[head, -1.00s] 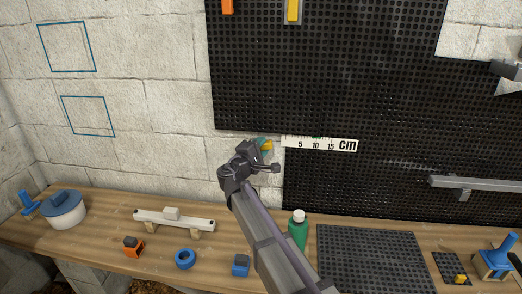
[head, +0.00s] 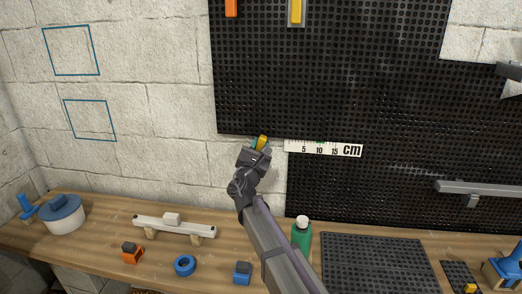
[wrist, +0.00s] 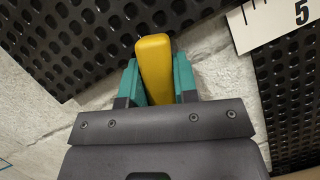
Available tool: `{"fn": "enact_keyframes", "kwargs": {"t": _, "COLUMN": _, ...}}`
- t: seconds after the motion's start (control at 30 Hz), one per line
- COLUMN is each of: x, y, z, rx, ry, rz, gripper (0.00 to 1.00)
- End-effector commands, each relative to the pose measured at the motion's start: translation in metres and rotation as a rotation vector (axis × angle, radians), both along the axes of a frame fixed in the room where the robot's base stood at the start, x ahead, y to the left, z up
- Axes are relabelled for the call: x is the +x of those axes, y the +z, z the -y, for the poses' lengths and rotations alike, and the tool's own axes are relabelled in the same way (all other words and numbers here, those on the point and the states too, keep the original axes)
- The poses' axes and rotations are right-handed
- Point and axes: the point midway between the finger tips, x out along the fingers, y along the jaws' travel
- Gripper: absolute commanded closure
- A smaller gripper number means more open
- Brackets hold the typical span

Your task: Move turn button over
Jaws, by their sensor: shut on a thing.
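My gripper (head: 259,146) is shut on a yellow bar-shaped piece (wrist: 154,66), which may be the turn button; I cannot tell for sure. In the wrist view the teal fingers press on both sides of it, and its rounded end sticks out past them. In the head view the gripper is in front of the pale wall, just below the lower edge of the upper black pegboard and left of the ruler strip (head: 323,149). Another yellow bar (head: 296,11) is on a grey plate high on the pegboard, with an orange bar (head: 231,8) to its left.
The black pegboard (head: 330,80) covers much of the wall. A wooden bench (head: 100,230) below holds a blue-lidded pot (head: 65,214), a white beam (head: 175,227), a blue ring (head: 184,265), a green bottle (head: 301,237) and a black mat (head: 375,262). A grey rail (head: 482,188) juts out at right.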

Motion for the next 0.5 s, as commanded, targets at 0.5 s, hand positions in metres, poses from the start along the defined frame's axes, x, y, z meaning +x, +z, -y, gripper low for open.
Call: {"fn": "enact_keyframes", "kwargs": {"t": 0.5, "x": 0.0007, "y": 0.0013, "z": -0.0060, "rx": -0.295, "ry": 0.000, "rz": -0.024, "gripper": 0.96}}
